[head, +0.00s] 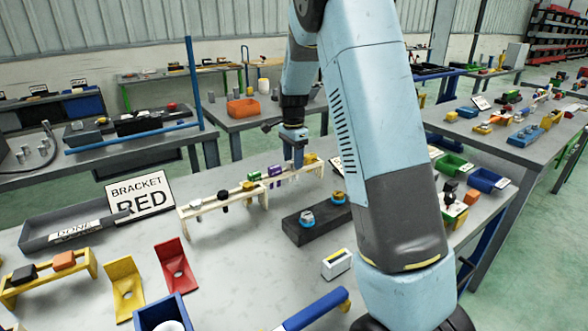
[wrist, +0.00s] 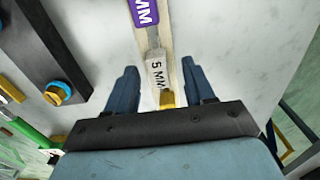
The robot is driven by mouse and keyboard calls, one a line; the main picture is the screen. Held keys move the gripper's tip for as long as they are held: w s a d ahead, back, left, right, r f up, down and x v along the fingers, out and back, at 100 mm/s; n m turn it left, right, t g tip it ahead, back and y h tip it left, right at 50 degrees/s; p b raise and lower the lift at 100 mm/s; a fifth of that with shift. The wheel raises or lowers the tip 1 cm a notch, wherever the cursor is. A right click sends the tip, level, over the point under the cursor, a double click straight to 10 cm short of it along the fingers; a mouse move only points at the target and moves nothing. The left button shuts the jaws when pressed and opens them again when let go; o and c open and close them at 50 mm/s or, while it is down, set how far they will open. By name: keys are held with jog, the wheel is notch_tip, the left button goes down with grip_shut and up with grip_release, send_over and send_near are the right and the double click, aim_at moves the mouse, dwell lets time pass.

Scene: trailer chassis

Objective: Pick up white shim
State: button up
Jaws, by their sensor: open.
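A white shim (wrist: 156,74) marked "5 MM" shows in the wrist view, on a pale rack (wrist: 152,42). My gripper (wrist: 158,66) is open, with one blue finger on each side of the white shim. Gaps show between the fingers and the shim. A purple shim (wrist: 143,11) is ahead of it on the rack, and a yellow piece (wrist: 167,98) is close to my palm. In the head view my gripper (head: 294,160) points down over the rack, beside the purple shim (head: 275,171). There the white shim is mostly hidden by the gripper and cannot be made out clearly.
A "BRACKET RED" sign (head: 140,196), a grey tray (head: 100,206), a red bracket (head: 177,266) and a yellow bracket (head: 124,287) are to the left. Bare tabletop lies in front of the rack.

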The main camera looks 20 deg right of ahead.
jog(key=shift+f, duration=0.5)
jog(key=shift+c, duration=0.5)
grip_shut()
